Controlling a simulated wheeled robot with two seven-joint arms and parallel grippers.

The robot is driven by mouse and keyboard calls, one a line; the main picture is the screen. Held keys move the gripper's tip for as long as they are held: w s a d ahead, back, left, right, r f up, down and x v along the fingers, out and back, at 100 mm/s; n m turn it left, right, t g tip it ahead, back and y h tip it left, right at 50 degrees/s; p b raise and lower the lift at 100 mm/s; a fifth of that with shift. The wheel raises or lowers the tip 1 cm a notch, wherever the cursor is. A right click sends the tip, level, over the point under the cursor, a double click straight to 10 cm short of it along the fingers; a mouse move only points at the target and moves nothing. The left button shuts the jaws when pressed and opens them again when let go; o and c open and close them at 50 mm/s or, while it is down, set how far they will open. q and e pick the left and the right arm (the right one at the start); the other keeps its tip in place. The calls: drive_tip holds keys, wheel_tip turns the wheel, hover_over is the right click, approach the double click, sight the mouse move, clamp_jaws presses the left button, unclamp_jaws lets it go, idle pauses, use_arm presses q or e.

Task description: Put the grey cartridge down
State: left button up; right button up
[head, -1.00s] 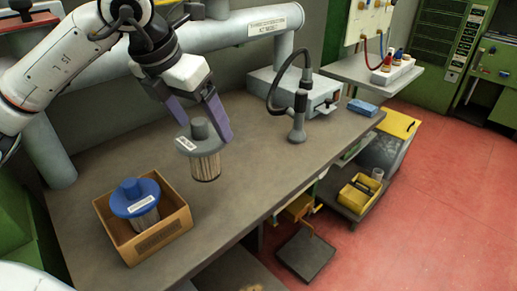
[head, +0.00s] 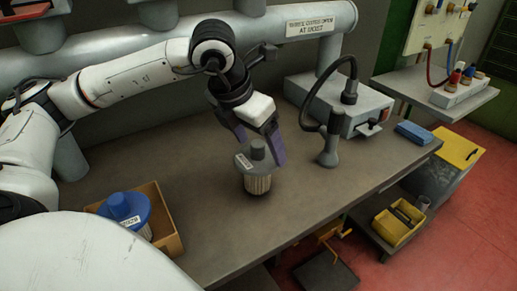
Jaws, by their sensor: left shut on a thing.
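The grey cartridge (head: 257,170) has a grey cap with a white label and a pale pleated body. It is upright at the middle of the grey-brown bench (head: 310,200). My left gripper (head: 258,148) is shut on its cap from above, with one purple finger on each side. The cartridge's base is at or very close to the bench top; I cannot tell whether it touches. My right gripper is not in view.
A blue-capped cartridge (head: 124,208) sits in a cardboard box (head: 172,238) at the left. A grey box-shaped device (head: 362,108) and a flexible-necked stand (head: 327,150) are to the right. A blue block (head: 414,132) lies at the right end. The bench around the cartridge is clear.

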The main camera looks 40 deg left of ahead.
use_arm(q)
drive_tip(key=shift+f, duration=0.75)
drive_tip(key=o, duration=1.2)
drive_tip(key=shift+f, duration=0.2)
drive_tip(key=o, duration=0.4)
drive_tip(key=shift+r, duration=0.15)
drive_tip(key=shift+r, duration=0.2)
drive_tip(key=v, duration=1.1)
drive_tip(key=shift+s+r+p, duration=0.2)
drive_tip(key=shift+r+p, duration=0.1)
drive_tip(key=shift+p, duration=0.05)
